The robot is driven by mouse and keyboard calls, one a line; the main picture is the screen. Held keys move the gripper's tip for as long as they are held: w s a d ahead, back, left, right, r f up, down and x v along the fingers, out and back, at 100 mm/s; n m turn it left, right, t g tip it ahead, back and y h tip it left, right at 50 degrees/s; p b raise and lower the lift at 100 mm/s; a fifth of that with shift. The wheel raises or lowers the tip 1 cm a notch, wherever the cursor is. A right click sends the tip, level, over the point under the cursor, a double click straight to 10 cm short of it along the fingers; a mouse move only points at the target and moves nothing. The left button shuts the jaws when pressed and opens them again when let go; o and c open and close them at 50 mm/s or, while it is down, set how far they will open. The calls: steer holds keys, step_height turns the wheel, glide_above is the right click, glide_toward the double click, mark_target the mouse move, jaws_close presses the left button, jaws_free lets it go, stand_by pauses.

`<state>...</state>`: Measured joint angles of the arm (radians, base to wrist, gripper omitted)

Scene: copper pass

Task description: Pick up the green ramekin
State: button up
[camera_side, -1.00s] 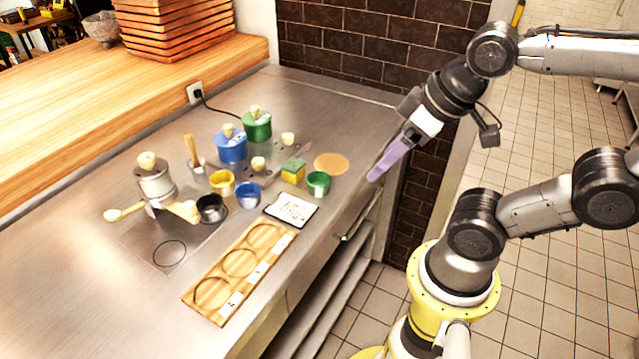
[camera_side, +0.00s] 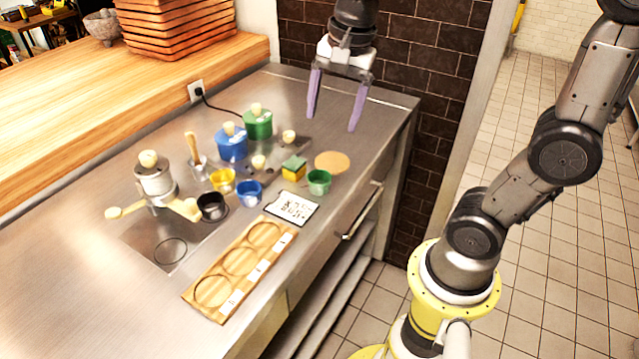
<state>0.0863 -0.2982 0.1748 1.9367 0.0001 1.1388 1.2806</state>
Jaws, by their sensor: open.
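The green ramekin (camera_side: 319,183) is a small open cup on the steel counter, near its right front edge. It stands upright beside a yellow and green sponge. My gripper (camera_side: 332,122) is above and behind the ramekin in the picture, pointing down. Its two purple fingers are spread wide with nothing between them. The ramekin is apart from the fingers and fully visible.
A sponge (camera_side: 293,168), a round tan disc (camera_side: 332,162) and a printed card (camera_side: 291,208) lie close to the ramekin. Blue (camera_side: 248,193), yellow (camera_side: 222,181) and black (camera_side: 211,207) cups stand to its left. A wooden tray (camera_side: 205,304) with round recesses lies in front.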

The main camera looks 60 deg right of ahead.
steer(key=m+g, duration=0.2)
glide_above(319, 176)
steer(key=a, duration=0.2)
step_height(319, 176, down, 5)
steer(key=f, duration=0.9)
steer(key=s+f, duration=0.1)
steer(key=f, duration=0.4)
steer(key=shift+s+f, duration=0.1)
steer(key=c, duration=1.2)
steer(key=shift+o, duration=0.2)
